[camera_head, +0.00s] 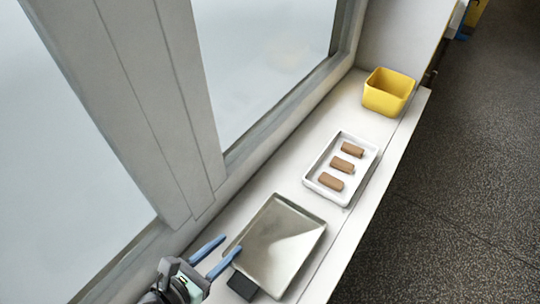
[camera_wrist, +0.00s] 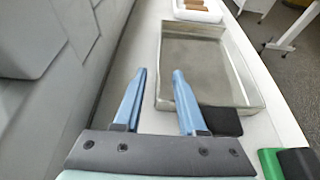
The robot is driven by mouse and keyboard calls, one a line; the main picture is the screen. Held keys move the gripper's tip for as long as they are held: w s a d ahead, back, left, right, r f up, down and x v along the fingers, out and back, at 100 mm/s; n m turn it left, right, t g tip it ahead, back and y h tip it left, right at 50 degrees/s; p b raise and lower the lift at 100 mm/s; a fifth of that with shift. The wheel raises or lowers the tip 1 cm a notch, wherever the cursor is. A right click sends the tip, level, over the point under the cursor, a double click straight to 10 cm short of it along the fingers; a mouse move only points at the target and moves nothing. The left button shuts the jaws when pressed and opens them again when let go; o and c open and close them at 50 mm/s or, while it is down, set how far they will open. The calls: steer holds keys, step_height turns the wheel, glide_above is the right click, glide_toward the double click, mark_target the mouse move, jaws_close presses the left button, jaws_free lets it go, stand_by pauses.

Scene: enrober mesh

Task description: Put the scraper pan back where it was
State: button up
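The scraper pan (camera_head: 285,240) is a shallow grey metal tray with a raised rim and a dark block-like handle (camera_head: 242,285) at its near end. It lies flat and empty on the white sill. It fills the upper middle of the wrist view (camera_wrist: 195,65), with the handle (camera_wrist: 222,121) at its near right. My gripper (camera_head: 232,242) has two blue fingers spread apart with nothing between them. In the wrist view my gripper (camera_wrist: 160,71) is at the pan's near left corner. The right finger overlaps the pan's near edge, left of the handle; I cannot tell whether they touch.
A white tray (camera_head: 311,184) with three brown bars lies beyond the pan. A yellow bin (camera_head: 388,92) stands at the sill's far end. A framed window wall (camera_head: 150,90) runs along the left. A green object (camera_wrist: 270,163) shows at the wrist view's lower right.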

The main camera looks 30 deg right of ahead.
mark_target(238, 235)
steer(key=x, duration=0.4)
steer(key=shift+w+d, duration=0.1)
jaws_close()
steer(key=shift+r, duration=0.1)
stand_by(1.2)
